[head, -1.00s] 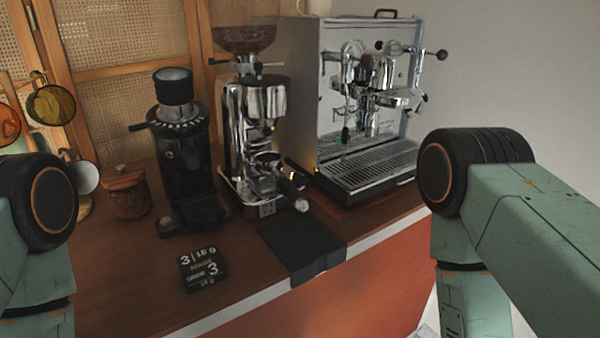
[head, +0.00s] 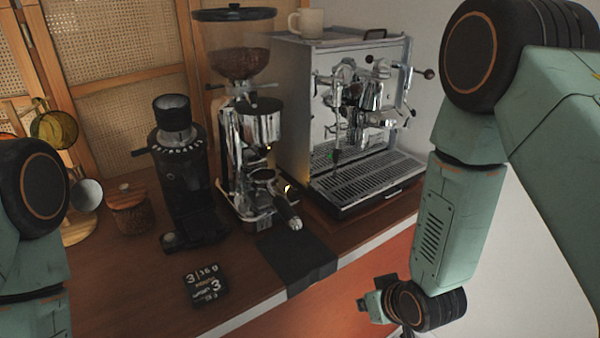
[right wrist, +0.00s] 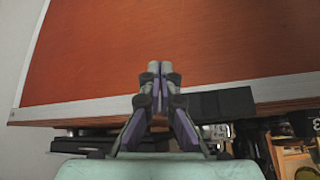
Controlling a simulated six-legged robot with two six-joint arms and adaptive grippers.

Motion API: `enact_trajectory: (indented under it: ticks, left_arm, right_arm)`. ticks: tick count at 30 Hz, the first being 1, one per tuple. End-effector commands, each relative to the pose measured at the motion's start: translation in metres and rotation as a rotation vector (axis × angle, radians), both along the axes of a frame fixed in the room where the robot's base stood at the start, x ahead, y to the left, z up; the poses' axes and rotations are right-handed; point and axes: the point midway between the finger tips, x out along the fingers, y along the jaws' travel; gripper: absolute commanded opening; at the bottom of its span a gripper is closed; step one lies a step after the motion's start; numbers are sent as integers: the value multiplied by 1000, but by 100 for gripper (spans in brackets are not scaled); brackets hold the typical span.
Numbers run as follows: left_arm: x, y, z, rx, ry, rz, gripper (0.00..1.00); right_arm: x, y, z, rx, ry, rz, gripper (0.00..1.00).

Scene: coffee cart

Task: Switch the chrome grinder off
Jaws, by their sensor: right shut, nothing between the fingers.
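The chrome grinder (head: 260,127) stands upright on the wooden counter, with a bean hopper (head: 240,60) on top and a dark-handled portafilter (head: 286,208) at its front. A small warm bright spot shows low on its right side; I cannot make out the switch position. My right gripper (right wrist: 160,68) is shut and empty in the right wrist view, in front of the cart's orange panel (right wrist: 90,55) and apart from the grinder. In the head view only its wrist shows, low at the right; the fingers are hidden. My left gripper is out of view.
A black grinder (head: 185,180) stands left of the chrome one. The espresso machine (head: 350,120) stands close on its right, with a cup (head: 306,22) on top. A black mat (head: 297,262) hangs over the counter's front edge. A small sign (head: 205,284) and wooden-lidded jar (head: 128,210) stand left.

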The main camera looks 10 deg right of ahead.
Motion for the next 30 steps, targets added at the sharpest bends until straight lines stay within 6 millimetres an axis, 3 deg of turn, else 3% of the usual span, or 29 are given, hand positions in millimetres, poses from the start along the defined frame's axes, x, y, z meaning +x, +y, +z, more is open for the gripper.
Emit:
enact_trajectory:
  ticks: [1, 6, 12, 18, 30]
  left_arm:
    - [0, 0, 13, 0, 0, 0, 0]
    - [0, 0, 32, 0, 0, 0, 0]
    - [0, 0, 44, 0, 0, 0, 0]
    - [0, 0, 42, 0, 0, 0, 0]
    - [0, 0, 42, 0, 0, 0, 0]
  right_arm:
    - [25, 4, 30, 8, -67, 22, 0]
    - [94, 20, 106, 31, -265, 103, 0]
    - [153, 40, 184, 57, -463, 207, 0]
    - [174, 57, 207, 89, -551, 285, 0]
    - [174, 59, 207, 106, -552, 283, 0]
